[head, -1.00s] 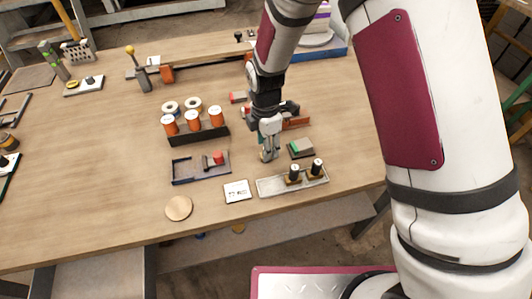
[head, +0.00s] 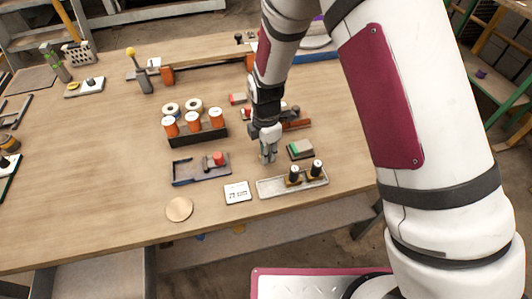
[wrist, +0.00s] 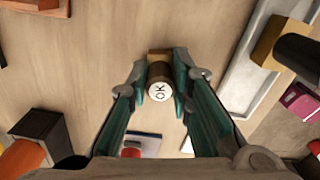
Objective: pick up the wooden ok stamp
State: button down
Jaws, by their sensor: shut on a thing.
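The wooden ok stamp (wrist: 159,90) shows in the wrist view as a small wooden piece with a round white end marked "OK". My gripper (wrist: 160,85) has its two teal-lined fingers on either side of it, shut on it. In the head view my gripper (head: 268,154) points down over the table between the dark open tray and the green-topped block. The stamp is too small and covered by the fingers to make out clearly there. I cannot tell whether its base is clear of the table.
A grey tray (head: 270,187) with two black-knobbed stamps lies in front of the gripper. A green-topped block (head: 300,149) is close on the right. A dark open tray (head: 190,172) and a white card (head: 237,192) lie left. A rack of orange-bodied spools (head: 199,134) stands behind left.

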jog(key=shift+r, duration=0.1)
jog(key=shift+r, duration=0.5)
notch_tip(320, 180, up, 2)
jog(key=shift+s+d+r, duration=0.25)
jog(key=shift+s, duration=0.4)
jog(key=s+d, duration=0.1)
jog(key=s, duration=0.3)
jog(key=s+d+r, duration=0.1)
jog(key=s+d, duration=0.1)
jog(key=s, duration=0.3)
jog(key=s+d+b, duration=0.1)
jog(key=s, duration=0.4)
jog(key=shift+d+r, duration=0.15)
jog(key=shift+d, duration=0.25)
jog(key=shift+w, duration=0.1)
